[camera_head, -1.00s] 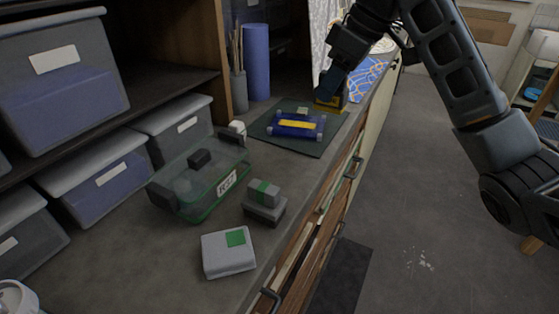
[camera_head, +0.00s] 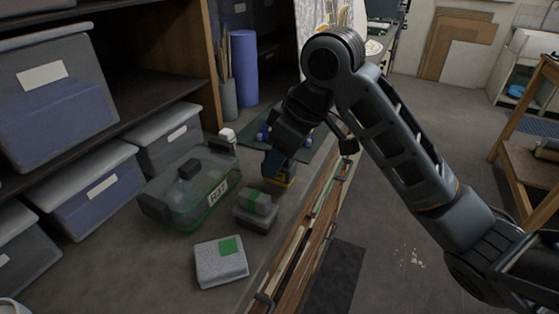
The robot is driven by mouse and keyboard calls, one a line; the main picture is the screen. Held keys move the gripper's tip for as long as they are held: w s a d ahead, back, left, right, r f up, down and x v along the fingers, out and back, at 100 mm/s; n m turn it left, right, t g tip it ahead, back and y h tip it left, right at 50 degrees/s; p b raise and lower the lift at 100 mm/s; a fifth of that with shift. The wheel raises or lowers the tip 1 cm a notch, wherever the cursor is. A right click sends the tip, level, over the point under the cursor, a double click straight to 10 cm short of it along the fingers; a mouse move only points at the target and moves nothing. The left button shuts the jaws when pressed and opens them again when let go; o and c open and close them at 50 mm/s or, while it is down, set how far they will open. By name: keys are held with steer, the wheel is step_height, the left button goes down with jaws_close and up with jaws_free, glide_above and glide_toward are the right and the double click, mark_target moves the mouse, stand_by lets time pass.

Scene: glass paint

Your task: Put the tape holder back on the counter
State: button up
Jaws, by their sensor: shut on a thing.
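The tape holder (camera_head: 284,181), small with yellow sides, shows only in part under my gripper (camera_head: 279,167). My gripper points down and is shut on it. They are over the bare grey counter (camera_head: 205,240), just in front of the dark green mat and behind the grey box with a green band. I cannot tell whether the holder touches the counter. My gripper and wrist hide its upper part.
A grey box with a green band (camera_head: 256,204), a white-grey box with a green square (camera_head: 221,260) and a clear green-rimmed bin (camera_head: 190,188) stand nearby. The mat (camera_head: 317,152) holds a blue item, partly hidden by my arm.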

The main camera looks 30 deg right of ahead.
steer(key=shift+f, duration=0.7)
steer(key=shift+f, duration=0.1)
steer(key=o, duration=0.9)
steer(key=shift+o, duration=0.2)
steer(key=v, duration=1.2)
steer(key=shift+p, duration=0.45)
